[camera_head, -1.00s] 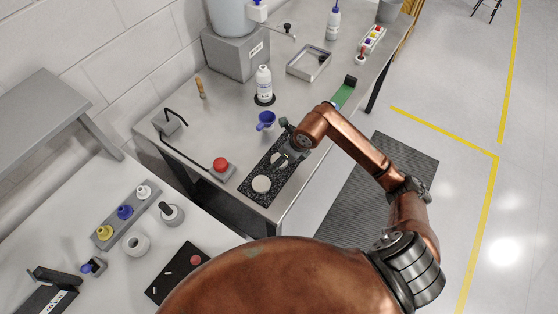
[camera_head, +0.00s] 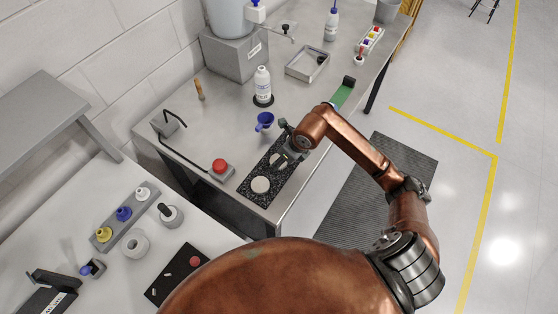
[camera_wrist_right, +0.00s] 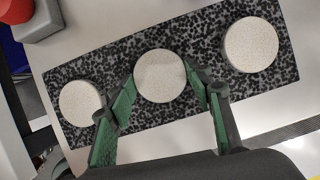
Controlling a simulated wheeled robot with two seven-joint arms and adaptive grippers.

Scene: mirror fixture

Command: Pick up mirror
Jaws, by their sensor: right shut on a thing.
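Three pale, speckled round discs, which I take to be mirrors, rest on a black-and-white speckled slab (camera_wrist_right: 205,50). In the right wrist view they are the left disc (camera_wrist_right: 80,103), the middle disc (camera_wrist_right: 160,78) and the right disc (camera_wrist_right: 250,45). My right gripper (camera_wrist_right: 160,72) has its green-padded fingers on either side of the middle disc, shut on it. The disc appears still at the slab. In the head view, the right gripper (camera_head: 285,158) hides part of the middle disc, and one end disc (camera_head: 260,185) shows clear. My left gripper is not in view.
A red button box (camera_head: 220,168) and a blue cup (camera_head: 264,120) stand close to the slab on the steel table. A white bottle (camera_head: 263,85) and a metal tray (camera_head: 307,64) stand farther back. The table front between slab and green strip (camera_head: 343,94) lies under my arm.

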